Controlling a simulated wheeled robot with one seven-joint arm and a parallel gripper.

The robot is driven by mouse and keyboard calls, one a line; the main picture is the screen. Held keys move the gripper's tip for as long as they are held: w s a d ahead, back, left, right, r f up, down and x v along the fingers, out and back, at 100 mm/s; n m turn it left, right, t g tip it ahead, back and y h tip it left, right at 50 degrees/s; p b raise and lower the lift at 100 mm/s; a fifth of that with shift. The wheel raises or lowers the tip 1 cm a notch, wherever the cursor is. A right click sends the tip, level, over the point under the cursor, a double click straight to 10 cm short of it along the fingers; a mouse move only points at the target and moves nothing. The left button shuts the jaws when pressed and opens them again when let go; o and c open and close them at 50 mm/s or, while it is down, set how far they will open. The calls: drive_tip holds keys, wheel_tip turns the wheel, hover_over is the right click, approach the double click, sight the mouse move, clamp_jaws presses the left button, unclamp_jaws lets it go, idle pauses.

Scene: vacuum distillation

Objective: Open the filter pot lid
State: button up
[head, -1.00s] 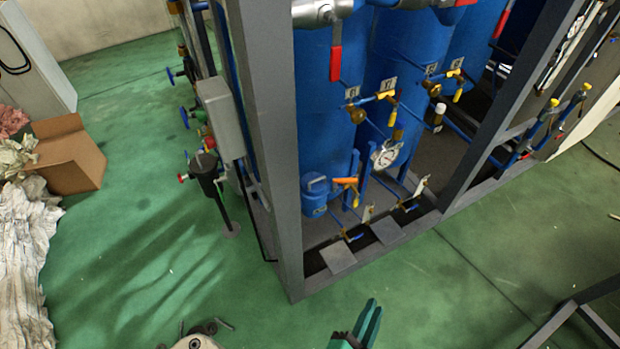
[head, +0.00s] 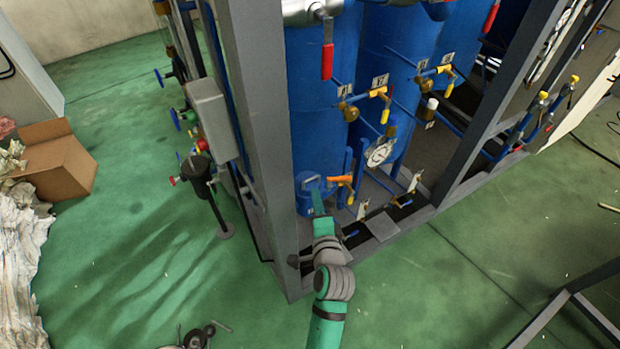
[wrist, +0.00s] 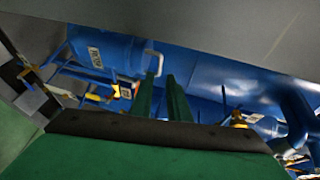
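The filter pot (head: 303,204) is a small blue pot low inside the grey frame, left of an orange-handled valve. Its lid (head: 306,182) looks seated, partly hidden behind my gripper. In the wrist view the pot (wrist: 112,50) appears tipped, with its label to the left and a pale loop handle (wrist: 157,57) on the lid end. My gripper (head: 317,199) reaches in from the front at the pot. In the wrist view its two green fingers (wrist: 161,82) are apart and empty, with the handle just beyond their tips. I cannot tell whether they touch it.
A thick grey post (head: 262,130) stands close left of my arm. Blue tanks (head: 322,100) rise behind the pot. The orange-handled valve (head: 341,181) and a pressure gauge (head: 379,153) are to its right. A grey base beam (head: 390,238) runs below.

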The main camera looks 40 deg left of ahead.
sight(311, 178)
drive_tip(key=x, duration=1)
clamp_jaws()
drive_tip(key=shift+w, duration=0.15)
idle(0.5)
drive_tip(key=shift+s+f, duration=0.1)
drive_tip(key=shift+s, duration=0.1)
idle(0.4)
